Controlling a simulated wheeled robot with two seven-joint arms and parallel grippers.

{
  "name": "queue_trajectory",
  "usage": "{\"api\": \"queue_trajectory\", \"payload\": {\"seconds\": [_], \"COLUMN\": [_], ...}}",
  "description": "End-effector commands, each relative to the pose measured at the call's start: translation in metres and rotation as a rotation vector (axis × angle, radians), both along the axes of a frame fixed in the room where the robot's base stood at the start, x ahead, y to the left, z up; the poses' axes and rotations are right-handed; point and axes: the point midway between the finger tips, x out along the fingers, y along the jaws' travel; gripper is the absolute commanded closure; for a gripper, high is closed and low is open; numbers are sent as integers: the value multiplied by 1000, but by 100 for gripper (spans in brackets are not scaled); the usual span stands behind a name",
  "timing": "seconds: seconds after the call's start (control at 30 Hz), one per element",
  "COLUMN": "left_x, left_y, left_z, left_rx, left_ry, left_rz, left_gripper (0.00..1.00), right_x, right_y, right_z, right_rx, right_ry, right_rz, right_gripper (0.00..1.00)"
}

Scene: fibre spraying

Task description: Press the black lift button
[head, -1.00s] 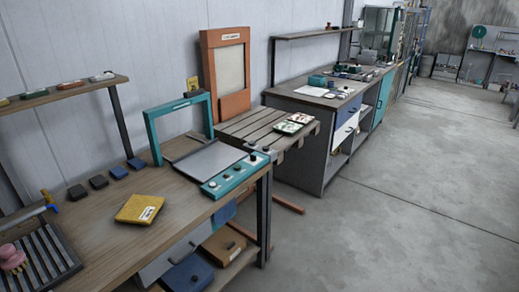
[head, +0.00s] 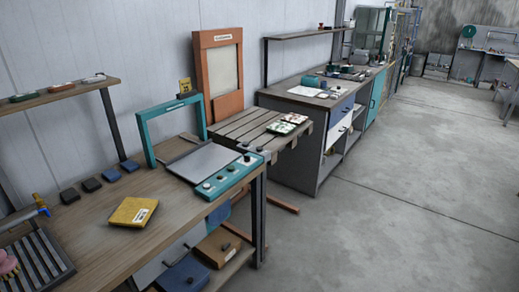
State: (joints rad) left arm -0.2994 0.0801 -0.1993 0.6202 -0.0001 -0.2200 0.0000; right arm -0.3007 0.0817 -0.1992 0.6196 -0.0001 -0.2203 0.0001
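A teal control panel (head: 228,178) runs along the right end of the near wooden workbench, beside a flat grey plate (head: 204,160). Several small knobs or buttons sit on the panel. A dark one (head: 246,158) is at its far end, but I cannot tell for sure which is the black lift button. A teal upright frame (head: 172,130) stands behind the plate. Neither of my grippers is in view.
A yellow pad (head: 132,212) and several dark blocks (head: 91,185) lie on the bench. A slatted rack (head: 40,258) is at the lower left. A slatted table (head: 252,130) stands beyond the panel. Open concrete floor (head: 400,200) lies to the right.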

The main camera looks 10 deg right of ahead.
Motion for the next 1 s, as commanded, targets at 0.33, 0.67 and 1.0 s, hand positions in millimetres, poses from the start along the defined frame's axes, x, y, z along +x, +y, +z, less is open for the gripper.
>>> {"api": "queue_trajectory", "payload": {"seconds": [0.33, 0.67, 1.0], "left_x": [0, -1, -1], "left_y": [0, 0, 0], "left_z": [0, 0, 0], "left_rx": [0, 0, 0], "left_ry": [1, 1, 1], "left_rz": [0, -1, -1], "left_gripper": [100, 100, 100], "right_x": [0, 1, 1], "right_y": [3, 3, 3], "right_z": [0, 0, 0], "right_rx": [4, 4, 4], "right_ry": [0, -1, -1], "right_rz": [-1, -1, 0], "right_gripper": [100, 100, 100]}}
